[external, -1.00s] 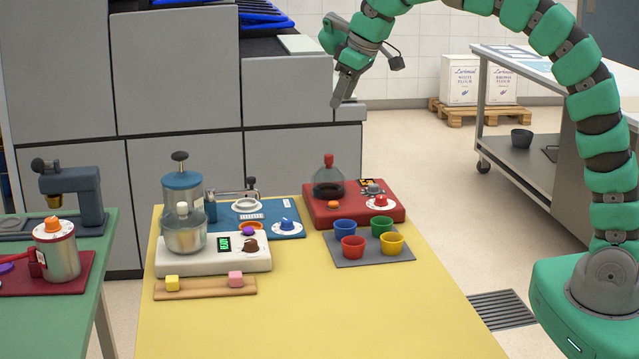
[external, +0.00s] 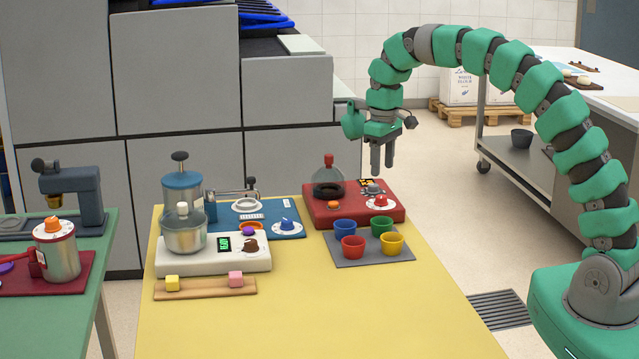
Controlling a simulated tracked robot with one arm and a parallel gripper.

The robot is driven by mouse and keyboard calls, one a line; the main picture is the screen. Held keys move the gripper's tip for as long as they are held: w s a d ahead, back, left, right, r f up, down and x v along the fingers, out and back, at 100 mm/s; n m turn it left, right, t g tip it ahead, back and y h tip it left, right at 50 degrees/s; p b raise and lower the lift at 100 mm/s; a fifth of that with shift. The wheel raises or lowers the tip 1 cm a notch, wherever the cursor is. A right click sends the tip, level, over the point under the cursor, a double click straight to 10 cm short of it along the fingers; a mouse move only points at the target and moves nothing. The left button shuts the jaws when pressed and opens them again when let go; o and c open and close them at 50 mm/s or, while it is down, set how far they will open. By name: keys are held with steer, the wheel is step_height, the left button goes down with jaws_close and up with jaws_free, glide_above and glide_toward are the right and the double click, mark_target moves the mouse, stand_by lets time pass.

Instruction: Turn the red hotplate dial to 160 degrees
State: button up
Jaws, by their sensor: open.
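The red hotplate (external: 335,216) stands at the back right of the yellow table, with a glass flask with a red stopper (external: 329,170) on it. Its red dial (external: 381,201) sits on a white scale disc at the front right of the hotplate; the scale marks are too small to read. A grey knob (external: 374,188) and a small display (external: 367,183) lie just behind the dial. My gripper (external: 382,172) is open and empty, fingers pointing down, above the right part of the hotplate and apart from the dial.
Red, blue, green and yellow cups (external: 353,247) stand on a grey mat (external: 375,259) in front of the hotplate. A blue device with a blue dial (external: 287,226) and a white device with a brown dial (external: 251,244) stand left. The table's front is clear.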

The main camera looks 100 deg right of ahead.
mark_target(381, 196)
step_height(381, 196, down, 8)
steer(key=shift+f+b, duration=0.1)
steer(key=shift+b, duration=0.2)
steer(key=c, duration=1)
